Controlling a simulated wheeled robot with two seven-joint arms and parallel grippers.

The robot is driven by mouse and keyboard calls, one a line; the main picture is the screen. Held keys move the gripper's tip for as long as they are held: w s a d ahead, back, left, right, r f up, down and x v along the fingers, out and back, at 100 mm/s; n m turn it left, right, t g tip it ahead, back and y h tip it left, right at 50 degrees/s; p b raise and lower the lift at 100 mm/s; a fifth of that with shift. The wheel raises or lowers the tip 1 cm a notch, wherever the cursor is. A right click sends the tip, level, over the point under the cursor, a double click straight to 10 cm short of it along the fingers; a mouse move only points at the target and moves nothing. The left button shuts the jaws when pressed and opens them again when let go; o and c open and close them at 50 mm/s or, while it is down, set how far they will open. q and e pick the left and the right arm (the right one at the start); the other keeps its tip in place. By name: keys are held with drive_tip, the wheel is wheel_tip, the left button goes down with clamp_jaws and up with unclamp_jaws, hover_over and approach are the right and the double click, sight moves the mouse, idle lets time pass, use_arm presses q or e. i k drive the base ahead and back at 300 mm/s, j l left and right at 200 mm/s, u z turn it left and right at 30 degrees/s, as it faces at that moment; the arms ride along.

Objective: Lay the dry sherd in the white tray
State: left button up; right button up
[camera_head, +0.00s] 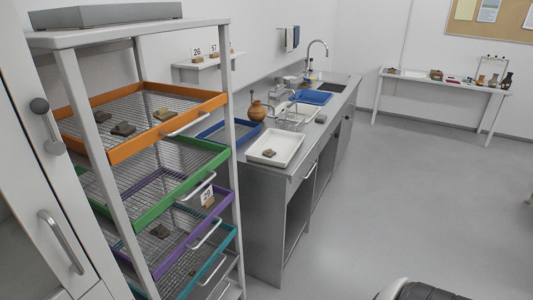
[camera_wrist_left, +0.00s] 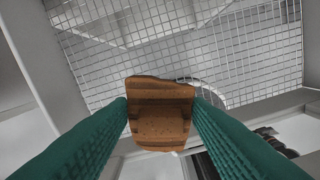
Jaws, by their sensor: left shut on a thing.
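In the left wrist view, my left gripper (camera_wrist_left: 160,113) is shut on an orange-brown sherd (camera_wrist_left: 160,130) with darker bands across it. The two green ribbed fingers press on its sides. In the head view, the white tray (camera_head: 291,144) lies on the steel counter, with one small brown sherd (camera_head: 269,153) in it. My left gripper and its sherd do not show in the head view. My right gripper is in neither view.
A rack of mesh drawers with orange (camera_head: 126,150), green (camera_head: 143,218), purple and teal frames stands at left, with several sherds on them. Wire mesh (camera_wrist_left: 185,45) fills the upper wrist view. A jug (camera_head: 257,111) and blue tray (camera_head: 213,133) are near the white tray.

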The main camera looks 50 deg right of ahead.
sight(281, 142)
drive_tip(key=i+l, duration=0.1)
drive_tip(key=l, duration=0.35)
drive_tip(key=l+z, duration=0.1)
drive_tip(key=l, duration=0.35)
drive_tip(key=i+l, duration=0.15)
drive_tip(key=l, duration=0.3)
drive_tip(key=i+l+z, duration=0.1)
drive_tip(key=l, duration=0.35)
drive_tip(key=i+l+z, duration=0.1)
drive_tip(key=l, duration=0.35)
